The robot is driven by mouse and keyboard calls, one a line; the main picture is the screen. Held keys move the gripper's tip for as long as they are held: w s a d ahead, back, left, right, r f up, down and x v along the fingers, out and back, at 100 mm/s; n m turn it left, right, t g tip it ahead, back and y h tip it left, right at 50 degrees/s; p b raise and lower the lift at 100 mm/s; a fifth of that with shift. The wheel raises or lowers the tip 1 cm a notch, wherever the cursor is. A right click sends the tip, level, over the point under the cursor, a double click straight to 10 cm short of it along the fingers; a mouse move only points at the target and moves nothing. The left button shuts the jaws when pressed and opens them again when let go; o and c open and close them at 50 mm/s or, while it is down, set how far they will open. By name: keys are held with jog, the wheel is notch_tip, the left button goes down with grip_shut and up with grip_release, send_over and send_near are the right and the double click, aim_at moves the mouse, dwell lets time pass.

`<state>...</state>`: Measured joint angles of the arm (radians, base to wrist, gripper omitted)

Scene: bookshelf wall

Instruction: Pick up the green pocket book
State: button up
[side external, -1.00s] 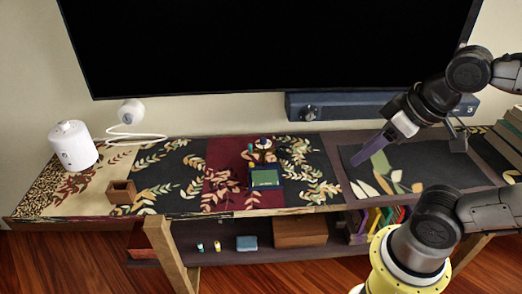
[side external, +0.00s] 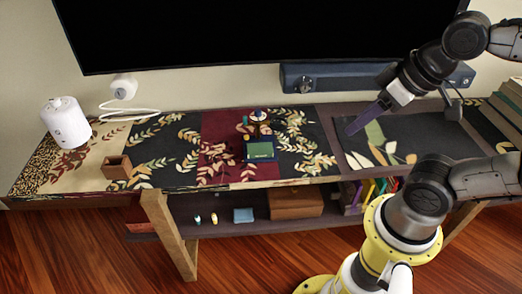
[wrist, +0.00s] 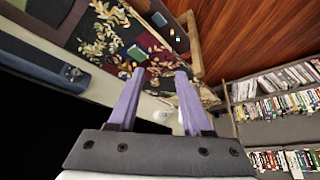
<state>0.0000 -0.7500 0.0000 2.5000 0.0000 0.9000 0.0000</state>
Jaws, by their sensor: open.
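Small objects (side external: 258,118) stand just behind the book. A brown open box (side external: 117,168) and a white canister (side external: 66,124) stand at the left. A black screen (side external: 270,30) and dark soundbar (side external: 330,78) are behind. Stacked books (side external: 508,105) stand far right.

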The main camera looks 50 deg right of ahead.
jog(key=shift+o, duration=0.2)
jog(key=o, duration=0.6)
